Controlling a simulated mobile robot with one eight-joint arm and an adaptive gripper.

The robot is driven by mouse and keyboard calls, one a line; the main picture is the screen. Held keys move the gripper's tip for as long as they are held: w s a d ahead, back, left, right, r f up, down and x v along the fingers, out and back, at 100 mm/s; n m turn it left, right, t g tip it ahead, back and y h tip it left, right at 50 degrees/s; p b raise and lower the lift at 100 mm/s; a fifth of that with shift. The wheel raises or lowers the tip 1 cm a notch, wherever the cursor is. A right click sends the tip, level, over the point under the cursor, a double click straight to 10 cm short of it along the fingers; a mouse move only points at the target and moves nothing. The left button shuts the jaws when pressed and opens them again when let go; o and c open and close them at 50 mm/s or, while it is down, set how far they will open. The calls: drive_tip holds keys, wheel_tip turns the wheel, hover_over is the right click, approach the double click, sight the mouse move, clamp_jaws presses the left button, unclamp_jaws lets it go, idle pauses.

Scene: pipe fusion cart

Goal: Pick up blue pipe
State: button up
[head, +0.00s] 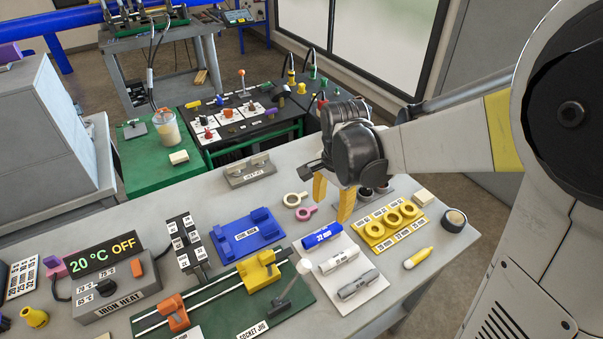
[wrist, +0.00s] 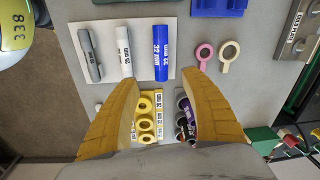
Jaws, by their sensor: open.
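The blue pipe (head: 322,236) is a short cylinder with a white "32 mm" label. It lies on a white sheet (head: 357,265) on the grey table, beside a white pipe (head: 340,260) and a grey pipe (head: 357,284). In the wrist view the blue pipe (wrist: 160,53) is at the upper middle, with the white pipe (wrist: 124,52) and grey pipe (wrist: 90,56) to its left. My gripper (head: 332,200) has yellow fingers, spread and empty, above the table just behind the blue pipe. In the wrist view the open fingers (wrist: 160,95) have nothing between their tips.
A yellow tray with rings (head: 392,222) stands right of the sheet. Pink and cream ring tools (head: 306,213) lie left of my gripper. A blue block fixture (head: 246,234) and the green socket jig (head: 225,312) are further left. A tape roll (head: 454,220) sits near the right edge.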

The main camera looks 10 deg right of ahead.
sight(328, 229)
drive_tip(key=shift+w+d+f+m+g, duration=0.1)
drive_tip(key=shift+w+f+m+g, duration=0.3)
drive_tip(key=shift+w+f+m, duration=0.45)
wheel_tip(328, 229, down, 6)
drive_tip(key=shift+w+r+b, duration=0.1)
drive_tip(key=shift+r+b, duration=0.05)
drive_tip(key=shift+b, duration=0.55)
drive_tip(key=f, duration=0.1)
drive_tip(key=f+b, duration=0.1)
drive_tip(key=f, duration=0.1)
drive_tip(key=f+b, duration=0.1)
drive_tip(key=f, duration=0.1)
drive_tip(key=shift+s+d+f, duration=0.15)
drive_tip(key=shift+s+f, duration=0.1)
drive_tip(key=shift+r, duration=0.1)
clamp_jaws()
